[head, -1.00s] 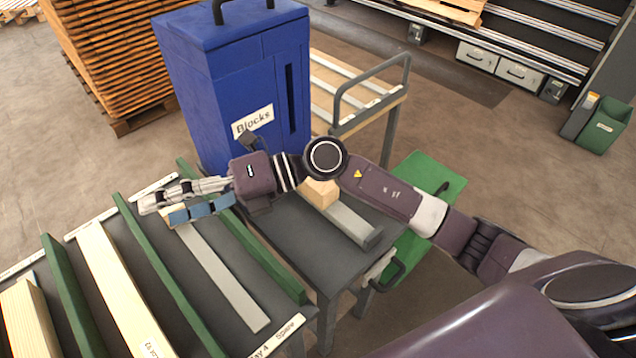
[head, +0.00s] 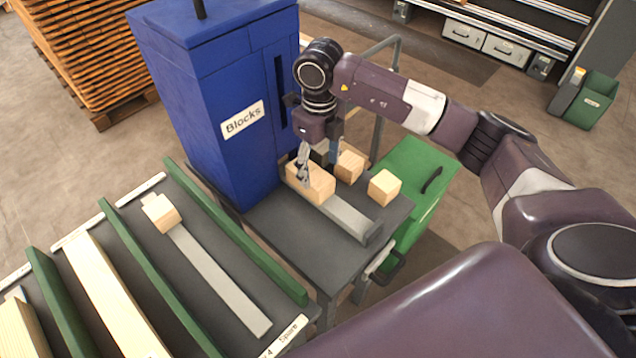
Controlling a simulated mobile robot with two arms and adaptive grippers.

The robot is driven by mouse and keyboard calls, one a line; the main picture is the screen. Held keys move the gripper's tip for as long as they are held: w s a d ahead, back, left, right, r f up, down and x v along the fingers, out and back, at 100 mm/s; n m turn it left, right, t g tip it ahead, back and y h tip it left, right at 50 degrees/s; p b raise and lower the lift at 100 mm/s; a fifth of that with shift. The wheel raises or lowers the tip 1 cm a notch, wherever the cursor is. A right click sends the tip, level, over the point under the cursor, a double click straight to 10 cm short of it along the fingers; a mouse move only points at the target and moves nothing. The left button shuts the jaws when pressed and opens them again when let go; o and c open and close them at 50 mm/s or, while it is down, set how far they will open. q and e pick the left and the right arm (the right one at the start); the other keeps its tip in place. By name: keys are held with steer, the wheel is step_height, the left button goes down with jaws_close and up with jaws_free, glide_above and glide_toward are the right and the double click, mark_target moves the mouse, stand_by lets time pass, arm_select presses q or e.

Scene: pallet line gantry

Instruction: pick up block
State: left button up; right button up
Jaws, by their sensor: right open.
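My right gripper (head: 318,167) points down at the wooden blocks on the grey table beside the blue dispenser. It is open. One finger is on the near side of a light wooden block (head: 316,187), and the other is partly hidden behind it; I cannot tell whether they touch it. This block sits at the dispenser end of a grey rail. A second block (head: 349,168) is just behind it and a third block (head: 384,188) is to the right. Another block (head: 160,213) lies in a bay of the left rack. My left gripper is not in view.
The tall blue dispenser (head: 215,120) labelled Blocks stands close to the left of my gripper. Green dividers (head: 235,235) and wooden beams (head: 105,295) line the left rack. A green cart (head: 432,185) is behind the grey table (head: 300,240), whose near part is clear.

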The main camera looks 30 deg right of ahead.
mark_target(321, 180)
steer(key=f+p, duration=0.1)
steer(key=f, duration=0.1)
steer(key=s+f+p, duration=0.1)
steer(key=f, duration=0.1)
steer(key=shift+f, duration=0.15)
steer(key=shift+w+f, duration=0.1)
steer(key=shift+f, duration=0.35)
steer(key=c, duration=1.3)
